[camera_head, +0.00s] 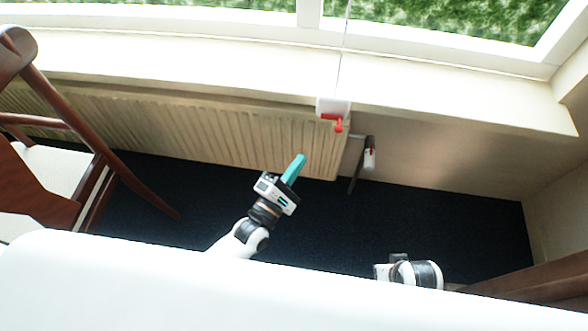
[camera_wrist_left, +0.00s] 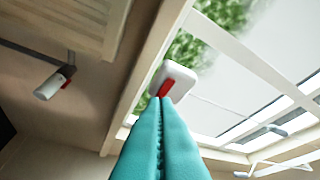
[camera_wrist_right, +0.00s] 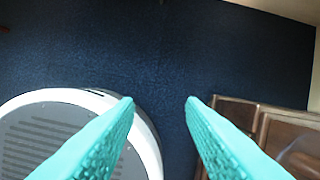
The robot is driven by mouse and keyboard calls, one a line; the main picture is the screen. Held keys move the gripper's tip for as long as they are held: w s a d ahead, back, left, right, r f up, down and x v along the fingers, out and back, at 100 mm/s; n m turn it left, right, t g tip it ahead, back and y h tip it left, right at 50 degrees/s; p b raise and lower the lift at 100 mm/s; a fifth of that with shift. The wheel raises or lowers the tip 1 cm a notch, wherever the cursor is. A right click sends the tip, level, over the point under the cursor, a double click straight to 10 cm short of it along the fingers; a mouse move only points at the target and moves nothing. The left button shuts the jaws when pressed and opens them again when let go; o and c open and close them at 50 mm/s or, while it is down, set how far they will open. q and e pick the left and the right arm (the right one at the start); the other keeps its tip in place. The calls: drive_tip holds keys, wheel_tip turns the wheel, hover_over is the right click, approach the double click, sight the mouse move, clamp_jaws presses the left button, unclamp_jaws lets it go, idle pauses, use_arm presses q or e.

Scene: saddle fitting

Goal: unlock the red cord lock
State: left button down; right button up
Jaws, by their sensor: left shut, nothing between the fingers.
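The red cord lock (camera_head: 333,121) is a red lever on a white housing (camera_head: 327,104) at the window sill, with a thin cord running up from it. In the left wrist view the red lever (camera_wrist_left: 166,88) shows on the white housing (camera_wrist_left: 180,80), just beyond the fingertips. My left gripper (camera_head: 294,168) has teal fingers that are shut and empty, below and left of the lock in the head view; in its own wrist view the tips (camera_wrist_left: 160,100) overlap the lever's lower end, and contact cannot be told. My right gripper (camera_wrist_right: 160,100) is open and empty over the dark floor.
A ribbed radiator (camera_head: 230,130) runs under the sill. A white and red valve (camera_head: 370,157) on a pipe stands right of it. A wooden chair (camera_head: 60,120) is at the left. Brown wooden furniture (camera_head: 535,280) is at the lower right. Dark carpet (camera_head: 330,220) is clear between them.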

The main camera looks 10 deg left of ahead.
use_arm(q)
drive_tip(key=w+d+r, duration=0.2)
drive_tip(key=w+d, duration=0.3)
drive_tip(key=w, duration=0.1)
drive_tip(key=shift+w+d+r, duration=0.15)
drive_tip(key=shift+d+r, duration=0.15)
drive_tip(key=shift+r, duration=0.1)
use_arm(e)
drive_tip(key=shift+s+r, duration=0.2)
drive_tip(key=shift+r, duration=0.2)
drive_tip(key=shift+w+r, duration=0.1)
drive_tip(key=shift+w, duration=0.1)
